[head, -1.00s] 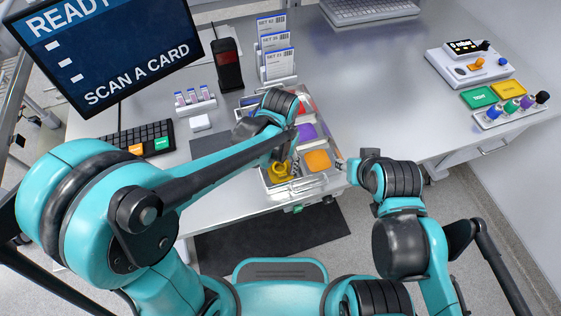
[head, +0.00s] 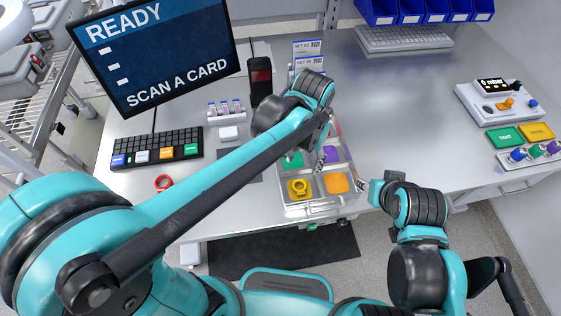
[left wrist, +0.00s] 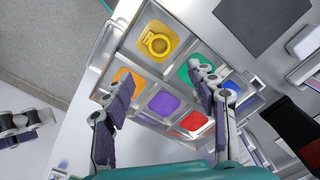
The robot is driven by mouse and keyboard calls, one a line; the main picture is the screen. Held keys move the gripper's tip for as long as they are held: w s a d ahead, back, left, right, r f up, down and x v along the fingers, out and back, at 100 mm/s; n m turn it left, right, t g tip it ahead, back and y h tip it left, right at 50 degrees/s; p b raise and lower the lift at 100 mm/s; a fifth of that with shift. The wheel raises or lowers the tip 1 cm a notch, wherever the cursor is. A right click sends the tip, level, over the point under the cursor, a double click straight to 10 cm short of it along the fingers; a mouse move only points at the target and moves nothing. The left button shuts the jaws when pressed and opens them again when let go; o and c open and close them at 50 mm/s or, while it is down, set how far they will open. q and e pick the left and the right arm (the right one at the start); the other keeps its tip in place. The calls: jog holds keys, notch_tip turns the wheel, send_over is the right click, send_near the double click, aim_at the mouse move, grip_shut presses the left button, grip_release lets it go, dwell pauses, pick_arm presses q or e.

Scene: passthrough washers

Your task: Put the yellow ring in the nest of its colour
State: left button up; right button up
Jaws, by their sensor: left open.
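The yellow ring (head: 299,188) lies in the yellow nest of the tray, at the near left in the head view. In the left wrist view, the ring (left wrist: 159,43) lies within the yellow nest (left wrist: 144,51); whether it is fully seated I cannot tell. My left gripper (head: 322,152) is above the tray, apart from the ring. Its two fingers (left wrist: 160,95) are spread and empty in the left wrist view.
The tray (head: 318,208) also has orange (head: 336,183), purple (left wrist: 163,104), green, red and blue nests. A red ring (head: 164,183) lies on the table left of the tray. A keyboard (head: 157,148) and scanner (head: 260,78) stand beyond.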

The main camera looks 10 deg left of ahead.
pick_arm(q)
jog(key=s+a+r+n+t, duration=0.1)
jog(key=s+a+n+t, duration=0.1)
jog(key=a, duration=0.7)
jog(key=s+a+r+n+t, duration=0.1)
jog(key=s+a+t, duration=0.3)
jog(key=a, duration=0.5)
jog(key=shift+n+t, duration=0.5)
jog(key=shift+n, duration=0.3)
